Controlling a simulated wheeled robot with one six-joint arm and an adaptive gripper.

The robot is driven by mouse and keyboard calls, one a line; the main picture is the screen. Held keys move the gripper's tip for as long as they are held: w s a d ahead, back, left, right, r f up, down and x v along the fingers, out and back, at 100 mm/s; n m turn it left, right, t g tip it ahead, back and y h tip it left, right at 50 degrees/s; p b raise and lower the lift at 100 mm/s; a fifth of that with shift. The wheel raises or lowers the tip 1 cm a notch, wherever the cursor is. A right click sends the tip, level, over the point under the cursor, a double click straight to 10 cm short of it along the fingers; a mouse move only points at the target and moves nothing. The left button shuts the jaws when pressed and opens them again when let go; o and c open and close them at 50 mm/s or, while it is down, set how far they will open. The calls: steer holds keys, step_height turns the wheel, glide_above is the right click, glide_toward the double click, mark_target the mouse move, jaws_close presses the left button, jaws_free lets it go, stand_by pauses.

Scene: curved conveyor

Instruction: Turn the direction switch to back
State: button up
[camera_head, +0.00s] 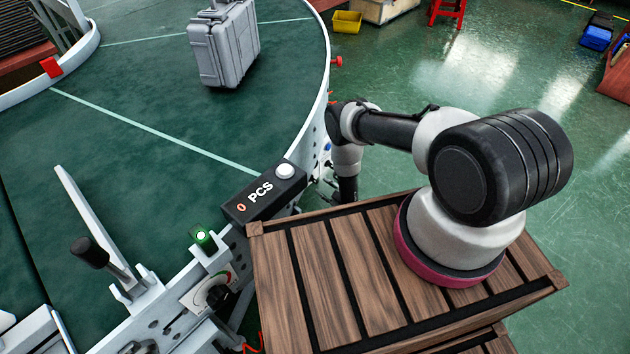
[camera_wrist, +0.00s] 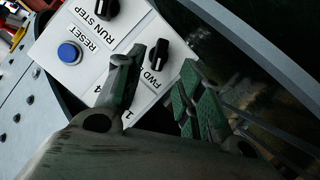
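The direction switch (camera_wrist: 159,54) is a black knob on a white panel (camera_wrist: 90,88) in the wrist view, with the label FWD beside it. Its exact pointing direction is hard to tell. Other lettering near it is partly covered by a finger. My gripper (camera_wrist: 157,66) is open, with its green-padded fingers apart. In the picture, the knob lies between the fingertips; I cannot tell whether either finger touches it. In the head view, my arm reaches down beyond the conveyor's outer edge, and the switch panel does not show.
A second black knob (camera_wrist: 106,8) labelled RUN STEP and a blue RESET button (camera_wrist: 69,53) sit on the same panel. The curved green conveyor (camera_head: 130,90) carries a grey case (camera_head: 224,44). A black PCS box (camera_head: 264,194) with a white button stands on its edge.

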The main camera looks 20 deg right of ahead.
mark_target(316, 182)
steer(key=x, duration=0.7)
steer(key=shift+w+a+f, duration=0.1)
steer(key=shift+w+f, duration=0.05)
steer(key=shift+w, duration=0.2)
jaws_close()
